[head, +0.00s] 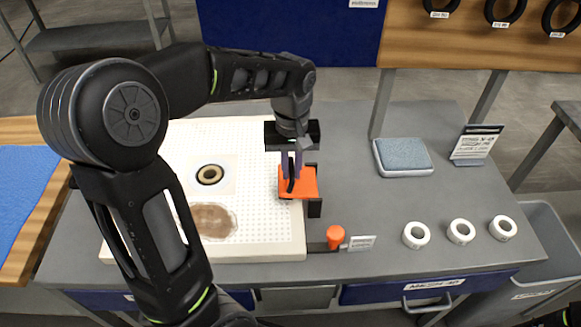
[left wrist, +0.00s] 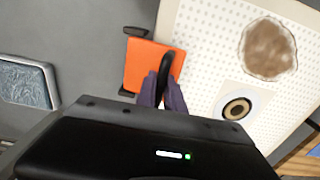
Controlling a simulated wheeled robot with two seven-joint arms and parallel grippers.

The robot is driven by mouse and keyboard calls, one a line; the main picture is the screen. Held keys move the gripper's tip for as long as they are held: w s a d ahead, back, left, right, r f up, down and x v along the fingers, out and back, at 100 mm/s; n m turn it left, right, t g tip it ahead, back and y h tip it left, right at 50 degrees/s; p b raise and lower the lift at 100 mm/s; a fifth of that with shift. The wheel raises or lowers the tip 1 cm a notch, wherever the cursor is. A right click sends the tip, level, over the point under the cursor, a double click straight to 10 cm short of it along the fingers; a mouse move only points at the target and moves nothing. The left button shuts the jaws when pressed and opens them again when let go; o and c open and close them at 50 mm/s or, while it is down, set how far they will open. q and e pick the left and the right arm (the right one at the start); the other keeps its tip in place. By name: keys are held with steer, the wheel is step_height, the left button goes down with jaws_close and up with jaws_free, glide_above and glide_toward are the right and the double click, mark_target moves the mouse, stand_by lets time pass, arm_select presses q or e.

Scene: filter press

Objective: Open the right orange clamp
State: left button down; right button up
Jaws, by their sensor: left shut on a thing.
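The orange clamp (head: 311,183) is at the right edge of the white perforated plate (head: 262,238). It shows in the left wrist view as an orange block (left wrist: 140,62) with a black curved handle (left wrist: 166,66). My left gripper (head: 292,176), with purple fingers, is over the clamp and shut on this handle. In the left wrist view the fingers (left wrist: 163,92) flank the handle, whose lower end is hidden. My right gripper is not in view. Any clamp on the plate's left side is hidden behind my left arm.
An orange knob (head: 335,236) stands at the plate's front right corner, beside a small label (head: 361,243). Three white rings (head: 461,232) and a grey-blue pad (head: 403,156) are on the grey bench to the right. The bench between clamp and pad is clear.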

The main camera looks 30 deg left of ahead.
arm_select(q)
steer(key=shift+w+d+r+p, duration=0.3)
steer(key=shift+d+r, duration=0.05)
steer(key=shift+w+d+r, duration=0.1)
steer(key=shift+w+d, duration=0.1)
steer(key=shift+d, duration=0.1)
steer(key=shift+w+d+r+p, duration=0.25)
steer(key=shift+w+d+p, duration=0.05)
steer(key=shift+d+p, duration=0.2)
steer(key=shift+w+d, duration=0.15)
steer(key=shift+d, duration=0.1)
steer(key=shift+w+d+r, duration=0.1)
steer(key=shift+w+d, duration=0.4)
steer(key=shift+d, duration=0.15)
